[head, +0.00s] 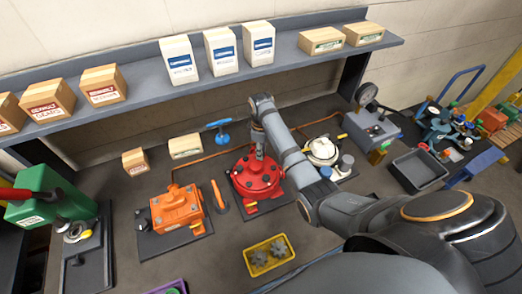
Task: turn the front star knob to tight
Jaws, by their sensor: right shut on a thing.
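A red round motor housing (256,179) with bolts around its rim sits on a dark plate near the middle of the bench. My right gripper (260,153) points down onto the top of this housing, its arm coming in from the right. Its fingers are shut on a small part there, seemingly the star knob, which they and the arm hide. I cannot make out the knob's shape or its tight mark. My left gripper is not in view.
An orange motor (176,208) stands left of the red one, with an orange-handled tool (219,197) between them. A yellow tray (269,255) with grey star-shaped parts lies in front. A white-topped unit (323,151) stands right. A shelf (290,62) with boxes runs behind.

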